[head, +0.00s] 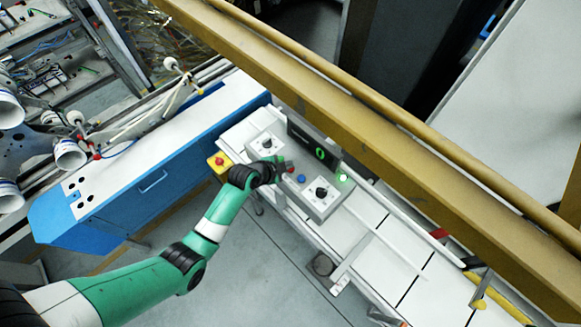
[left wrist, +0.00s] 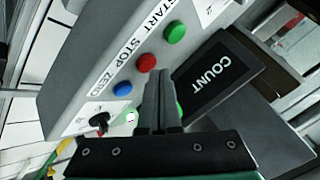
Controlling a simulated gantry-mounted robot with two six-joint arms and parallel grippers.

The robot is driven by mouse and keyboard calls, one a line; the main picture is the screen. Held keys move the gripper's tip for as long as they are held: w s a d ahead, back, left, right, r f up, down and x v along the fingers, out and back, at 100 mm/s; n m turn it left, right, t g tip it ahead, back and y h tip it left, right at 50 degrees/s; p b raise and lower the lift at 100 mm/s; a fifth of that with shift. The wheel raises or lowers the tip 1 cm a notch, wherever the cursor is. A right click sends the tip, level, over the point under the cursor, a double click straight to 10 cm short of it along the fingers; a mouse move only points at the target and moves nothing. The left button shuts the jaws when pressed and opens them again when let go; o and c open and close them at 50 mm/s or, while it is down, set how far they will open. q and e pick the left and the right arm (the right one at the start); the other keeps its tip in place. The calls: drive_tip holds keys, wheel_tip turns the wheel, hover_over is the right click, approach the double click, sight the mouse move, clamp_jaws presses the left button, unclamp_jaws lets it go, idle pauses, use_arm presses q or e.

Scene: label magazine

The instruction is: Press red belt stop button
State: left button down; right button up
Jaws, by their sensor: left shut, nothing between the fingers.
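The grey control panel (head: 318,203) stands on the white bench and carries a round red button (left wrist: 146,62), by the word STOP. A blue button (left wrist: 122,89) by ZERO and a green button (left wrist: 174,33) by START sit on either side of it. In the head view, the blue button (head: 301,178) shows, and a red spot at the fingers is mostly covered. My left gripper (head: 284,164) is shut and empty over the panel. In the left wrist view, its fingertips (left wrist: 161,74) appear just below the red button; contact cannot be told. My right gripper is not in view.
A black COUNT display (left wrist: 216,76) stands beside the buttons. A yellow box with a red button (head: 219,161) sits left of my wrist. Black knobs (head: 321,192) are on the panel. A long tan beam (head: 370,110) crosses behind the bench.

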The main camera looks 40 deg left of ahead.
use_arm(q)
drive_tip(key=shift+f+b, duration=0.45)
drive_tip(key=shift+f, duration=0.1)
idle(0.6)
drive_tip(key=shift+r+p, duration=0.9)
drive_tip(key=shift+r, duration=0.05)
wheel_tip(320, 180, up, 5)
drive_tip(key=p, duration=0.4)
drive_tip(key=shift+r+p, duration=0.1)
drive_tip(key=shift+p, duration=0.3)
